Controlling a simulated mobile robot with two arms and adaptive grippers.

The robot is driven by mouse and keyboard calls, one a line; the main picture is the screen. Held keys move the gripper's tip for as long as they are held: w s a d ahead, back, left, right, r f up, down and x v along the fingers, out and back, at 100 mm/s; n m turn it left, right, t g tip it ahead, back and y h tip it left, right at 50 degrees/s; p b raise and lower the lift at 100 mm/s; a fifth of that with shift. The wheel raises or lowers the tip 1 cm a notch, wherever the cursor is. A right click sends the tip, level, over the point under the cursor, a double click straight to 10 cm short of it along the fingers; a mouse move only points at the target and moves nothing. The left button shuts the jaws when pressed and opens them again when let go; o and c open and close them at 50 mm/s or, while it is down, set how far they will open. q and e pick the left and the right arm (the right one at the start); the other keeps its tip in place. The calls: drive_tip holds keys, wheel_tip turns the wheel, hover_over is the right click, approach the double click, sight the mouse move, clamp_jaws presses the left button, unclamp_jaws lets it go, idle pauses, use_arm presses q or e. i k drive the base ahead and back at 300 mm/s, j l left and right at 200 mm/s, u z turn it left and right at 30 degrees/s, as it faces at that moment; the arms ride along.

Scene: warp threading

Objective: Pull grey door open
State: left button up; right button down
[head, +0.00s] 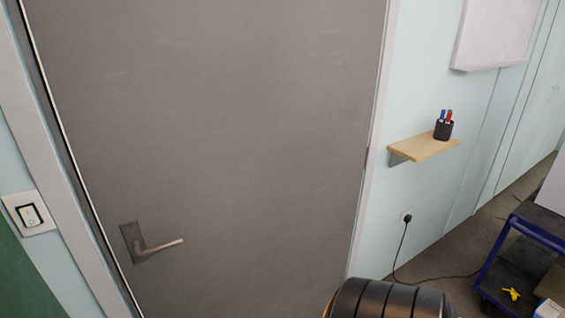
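The grey door (230,130) fills the middle of the head view and sits in a pale frame. A thin dark gap runs down its left edge; I cannot tell whether the door is slightly ajar. Its lever handle (160,246) is on the lower left of the door, on a dark plate, with the lever pointing right and tilted slightly up in the picture. A hinge shows on the right edge. Neither of my grippers is in view, and nothing touches the handle.
A light switch (29,214) is left of the door. Right of it, a wooden shelf (424,147) holds a pen cup (443,129). Below, a plug (406,217) trails a black cable across the floor. A blue cart (525,255) stands at the lower right.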

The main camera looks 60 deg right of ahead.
sight(238, 131)
drive_tip(key=z, duration=1.9)
drive_tip(key=l+z, duration=0.15)
